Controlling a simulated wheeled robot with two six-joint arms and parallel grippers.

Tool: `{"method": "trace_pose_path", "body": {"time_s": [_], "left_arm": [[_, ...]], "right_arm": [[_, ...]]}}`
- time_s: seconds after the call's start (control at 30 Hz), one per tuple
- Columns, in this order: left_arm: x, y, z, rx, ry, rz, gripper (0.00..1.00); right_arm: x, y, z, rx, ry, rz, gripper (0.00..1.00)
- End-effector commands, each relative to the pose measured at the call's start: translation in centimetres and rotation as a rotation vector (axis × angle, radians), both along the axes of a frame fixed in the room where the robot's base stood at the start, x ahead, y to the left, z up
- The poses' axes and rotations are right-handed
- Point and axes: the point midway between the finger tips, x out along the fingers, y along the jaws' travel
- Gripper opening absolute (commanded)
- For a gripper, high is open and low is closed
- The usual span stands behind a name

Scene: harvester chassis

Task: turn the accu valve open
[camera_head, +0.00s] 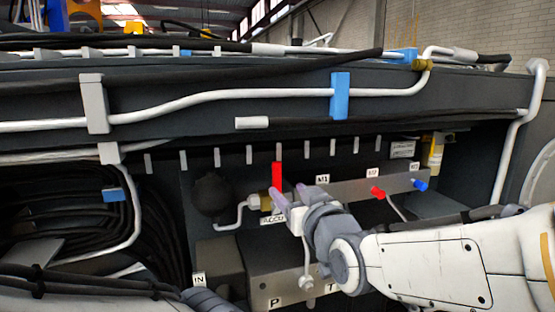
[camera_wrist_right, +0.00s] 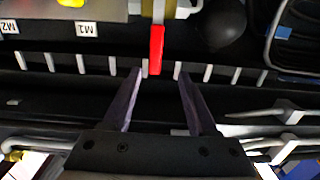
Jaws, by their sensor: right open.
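The accu valve's red handle (camera_head: 277,175) stands upright on a brass valve body (camera_head: 265,200), above the ACCU label (camera_head: 271,220). My right gripper (camera_head: 283,203) is in front of the valve, its purple-grey fingers near the handle's base and partly covering the valve and label. In the right wrist view the picture is inverted, and the red handle (camera_wrist_right: 156,50) hangs down between the open fingertips of my right gripper (camera_wrist_right: 157,72). Gaps show on both sides of the handle; I cannot tell the depth between them. My left gripper does not show.
A black ball-shaped accumulator (camera_head: 211,193) is left of the valve, with a white pipe (camera_head: 235,220) between them. A manifold bar (camera_head: 350,190) with smaller red (camera_head: 377,191) and blue (camera_head: 420,185) parts is to the right. A grey block (camera_head: 285,275) lies below, and a beam with pipes above.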

Motion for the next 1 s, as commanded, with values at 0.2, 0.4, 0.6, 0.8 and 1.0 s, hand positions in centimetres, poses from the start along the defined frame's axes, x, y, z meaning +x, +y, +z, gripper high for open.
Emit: {"method": "trace_pose_path", "body": {"time_s": [0.2, 0.4, 0.6, 0.8, 1.0], "left_arm": [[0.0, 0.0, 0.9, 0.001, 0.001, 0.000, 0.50], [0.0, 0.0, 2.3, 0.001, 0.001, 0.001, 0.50], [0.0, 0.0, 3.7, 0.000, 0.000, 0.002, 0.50], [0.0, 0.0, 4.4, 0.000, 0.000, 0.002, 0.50], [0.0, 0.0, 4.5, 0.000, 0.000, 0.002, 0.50]], "right_arm": [[1.6, -0.3, 1.8, 0.014, -0.055, -0.019, 0.59], [4.7, 0.8, 1.9, 0.014, -0.052, -0.019, 0.59], [7.9, 1.8, 1.8, 0.014, -0.052, -0.018, 0.59], [9.9, 2.4, 1.7, 0.014, -0.054, -0.018, 0.59], [10.4, 2.6, 1.6, 0.015, -0.055, -0.018, 0.59]]}}
